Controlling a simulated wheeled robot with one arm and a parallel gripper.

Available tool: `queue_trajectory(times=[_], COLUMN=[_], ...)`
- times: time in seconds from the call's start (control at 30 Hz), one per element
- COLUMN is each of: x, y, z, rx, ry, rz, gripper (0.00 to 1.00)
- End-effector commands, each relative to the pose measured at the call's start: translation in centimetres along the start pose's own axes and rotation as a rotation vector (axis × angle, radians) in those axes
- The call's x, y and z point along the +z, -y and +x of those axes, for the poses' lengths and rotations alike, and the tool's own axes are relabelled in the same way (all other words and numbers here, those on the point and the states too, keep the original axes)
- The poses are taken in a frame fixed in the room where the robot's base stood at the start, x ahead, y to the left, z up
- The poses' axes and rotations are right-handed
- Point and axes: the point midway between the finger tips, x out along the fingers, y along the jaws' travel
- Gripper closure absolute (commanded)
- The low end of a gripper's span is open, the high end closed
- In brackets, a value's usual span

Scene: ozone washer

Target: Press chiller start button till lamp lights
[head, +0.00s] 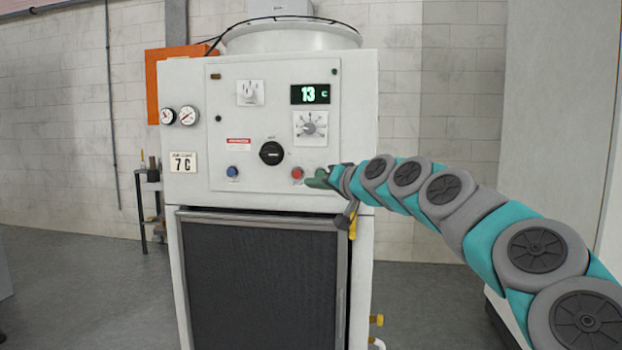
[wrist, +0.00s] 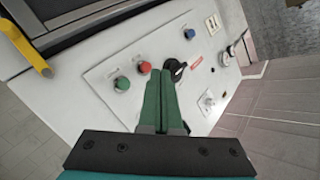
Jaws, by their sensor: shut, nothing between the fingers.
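The white chiller (head: 268,110) faces me with its control panel. A red button (head: 297,173) and a blue button (head: 232,172) sit low on the panel, beside a black rotary switch (head: 271,153). The labels are too small to read. My gripper (head: 314,181) has green fingers, shut and empty, just right of the red button in the head view. Whether the fingertips (wrist: 163,72) touch the panel I cannot tell. No button looks lit.
A green display (head: 310,94) reads 13 C. A dial (head: 310,129) and two gauges (head: 178,116) are on the front. A dark grille (head: 262,275) with a yellow-ended handle (head: 350,220) lies below. A small stand (head: 150,200) is behind left.

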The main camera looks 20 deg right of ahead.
Motion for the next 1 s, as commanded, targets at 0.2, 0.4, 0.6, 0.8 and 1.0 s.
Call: queue_trajectory(times=[0.2, 0.4, 0.6, 0.8, 1.0], x=[-0.4, -0.5, -1.2, -2.5, -3.8], y=[-0.5, -0.4, -0.9, -2.0, -3.4], z=[0.0, 0.0, 0.8, 2.6, 4.5], rx=[0.004, 0.003, 0.004, 0.002, 0.004], ry=[-0.011, -0.010, -0.010, -0.007, -0.008], rz=[0.006, 0.006, 0.006, 0.008, 0.008], gripper=[1.00, 1.00, 1.00, 1.00, 1.00])
